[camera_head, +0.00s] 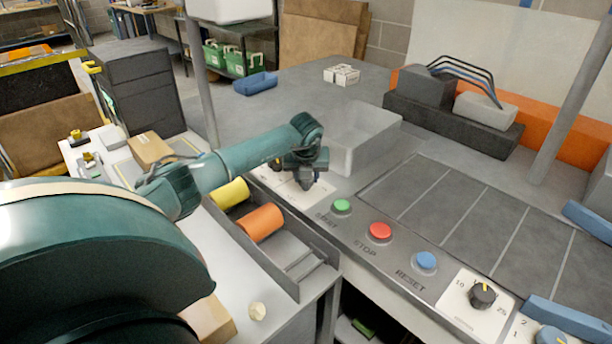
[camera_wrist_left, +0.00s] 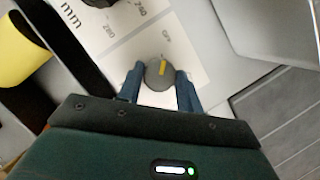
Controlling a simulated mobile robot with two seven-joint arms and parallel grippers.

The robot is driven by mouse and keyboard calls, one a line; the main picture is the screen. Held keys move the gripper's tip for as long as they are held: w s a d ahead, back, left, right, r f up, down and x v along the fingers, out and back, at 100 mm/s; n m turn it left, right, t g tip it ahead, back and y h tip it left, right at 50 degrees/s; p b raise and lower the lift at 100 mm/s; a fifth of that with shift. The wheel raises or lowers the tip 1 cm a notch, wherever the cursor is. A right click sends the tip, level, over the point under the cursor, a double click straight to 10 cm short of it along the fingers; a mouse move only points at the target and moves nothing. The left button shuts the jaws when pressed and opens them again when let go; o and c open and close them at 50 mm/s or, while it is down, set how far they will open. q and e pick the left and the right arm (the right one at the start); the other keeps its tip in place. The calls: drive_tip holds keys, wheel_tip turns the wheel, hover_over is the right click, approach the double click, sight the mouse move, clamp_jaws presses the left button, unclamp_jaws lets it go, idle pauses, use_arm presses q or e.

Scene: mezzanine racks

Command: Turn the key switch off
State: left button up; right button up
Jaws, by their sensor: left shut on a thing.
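The key switch shows in the left wrist view as a round grey knob (camera_wrist_left: 153,76) with a yellow mark, on a white plate (camera_wrist_left: 196,62). The mark points roughly up toward the word OFF printed on the plate. My left gripper (camera_wrist_left: 158,73) has one blue finger on each side of the knob and is shut on it. In the head view my left gripper (camera_head: 306,180) points down over the panel and hides the knob. My right gripper is not in view.
Green (camera_head: 341,206), red (camera_head: 379,231) and blue (camera_head: 425,261) buttons run along the panel to the right. A dial (camera_head: 482,295) lies farther right. A grey open bin (camera_head: 365,140) stands close behind the gripper. Yellow (camera_head: 230,193) and orange (camera_head: 261,223) rolls lie in a tray at left.

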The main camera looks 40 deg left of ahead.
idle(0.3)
use_arm(q)
drive_tip(key=o, duration=1)
drive_tip(key=shift+r, duration=0.15)
drive_tip(key=b+v, duration=0.1)
drive_tip(key=v, duration=1.2)
drive_tip(key=shift+d, duration=0.15)
